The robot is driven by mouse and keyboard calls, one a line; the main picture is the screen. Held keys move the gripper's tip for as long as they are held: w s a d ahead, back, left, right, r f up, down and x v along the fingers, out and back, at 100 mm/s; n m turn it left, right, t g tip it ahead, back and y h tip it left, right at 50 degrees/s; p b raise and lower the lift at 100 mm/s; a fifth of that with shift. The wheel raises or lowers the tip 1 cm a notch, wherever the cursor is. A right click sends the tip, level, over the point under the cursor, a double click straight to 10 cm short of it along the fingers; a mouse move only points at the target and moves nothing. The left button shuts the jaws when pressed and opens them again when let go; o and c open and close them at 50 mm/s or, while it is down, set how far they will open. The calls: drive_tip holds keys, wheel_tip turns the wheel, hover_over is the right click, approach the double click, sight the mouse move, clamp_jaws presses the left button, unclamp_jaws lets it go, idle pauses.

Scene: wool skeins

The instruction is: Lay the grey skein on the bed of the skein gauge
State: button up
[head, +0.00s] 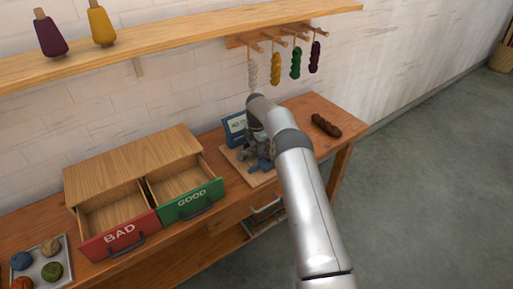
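A pale grey skein (253,72) hangs by a cord from the leftmost peg of the rack, in the head view. The skein gauge has a blue display (235,125) with dark characters and a wooden base (238,162) on the bench. My arm comes from the lower right and bends down over the gauge. My gripper (260,160) is low over the gauge's base, partly hidden by my arm. Its fingertips are not clear against the grey and blue parts there. I cannot tell whether it holds anything. The gauge's bed is mostly hidden.
Yellow (275,67), green (296,63) and purple (315,57) skeins hang beside the grey one. A brown skein (326,126) lies on the bench's right end. Left are open drawers marked BAD (120,235) and GOOD (191,200), and a tray (63,244) of yarn balls.

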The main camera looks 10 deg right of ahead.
drive_tip(key=shift+o, duration=1.1)
